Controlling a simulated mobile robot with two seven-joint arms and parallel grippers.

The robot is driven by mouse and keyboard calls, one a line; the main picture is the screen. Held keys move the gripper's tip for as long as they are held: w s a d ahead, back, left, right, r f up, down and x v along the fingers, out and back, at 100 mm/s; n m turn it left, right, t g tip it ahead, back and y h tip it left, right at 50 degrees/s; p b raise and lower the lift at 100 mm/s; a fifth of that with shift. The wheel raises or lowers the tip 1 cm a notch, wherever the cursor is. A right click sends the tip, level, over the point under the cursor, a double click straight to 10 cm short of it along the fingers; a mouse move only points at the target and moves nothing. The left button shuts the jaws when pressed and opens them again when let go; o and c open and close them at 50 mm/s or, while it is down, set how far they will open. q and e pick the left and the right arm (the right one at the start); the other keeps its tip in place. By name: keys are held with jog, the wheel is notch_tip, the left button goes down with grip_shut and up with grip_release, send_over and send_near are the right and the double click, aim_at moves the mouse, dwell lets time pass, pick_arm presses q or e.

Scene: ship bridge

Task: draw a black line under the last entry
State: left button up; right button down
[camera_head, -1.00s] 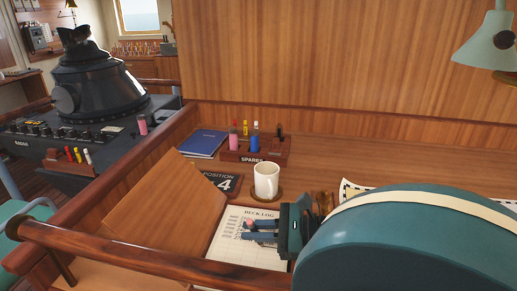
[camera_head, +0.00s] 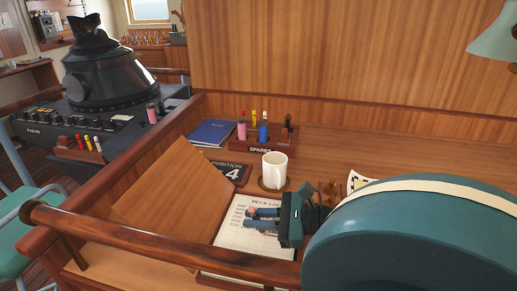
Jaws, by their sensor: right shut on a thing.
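The deck log sheet (camera_head: 233,238) lies on the desk, with a printed heading and rows of entries. My right gripper (camera_head: 252,217) is over the upper part of the sheet, its fingers pointing left. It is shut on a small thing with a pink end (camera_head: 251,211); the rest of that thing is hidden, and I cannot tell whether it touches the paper. The gripper body covers the sheet's right side, and the entries are too small to read. My left gripper is out of view.
A white mug (camera_head: 274,170) stands on a coaster behind the gripper. A spares rack (camera_head: 262,148) with several markers, a blue book (camera_head: 212,132) and a position sign (camera_head: 226,172) are behind. A slanted wooden board (camera_head: 170,205) borders the sheet's left. A wooden rail (camera_head: 150,243) crosses in front.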

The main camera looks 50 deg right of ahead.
jog(key=shift+w+a, duration=0.2)
jog(key=shift+w, duration=0.25)
jog(key=shift+w+a, duration=0.1)
jog(key=shift+w+a, duration=0.2)
jog(key=shift+w, duration=0.2)
jog(key=shift+w, duration=0.1)
jog(key=shift+w+a, duration=0.25)
jog(key=shift+w, duration=0.1)
jog(key=shift+w, duration=0.15)
dwell(0.4)
jog(key=shift+w+a, duration=0.25)
jog(key=shift+w, duration=0.1)
jog(key=shift+w, duration=0.15)
jog(key=shift+w+a, duration=0.25)
jog(key=shift+w, duration=0.1)
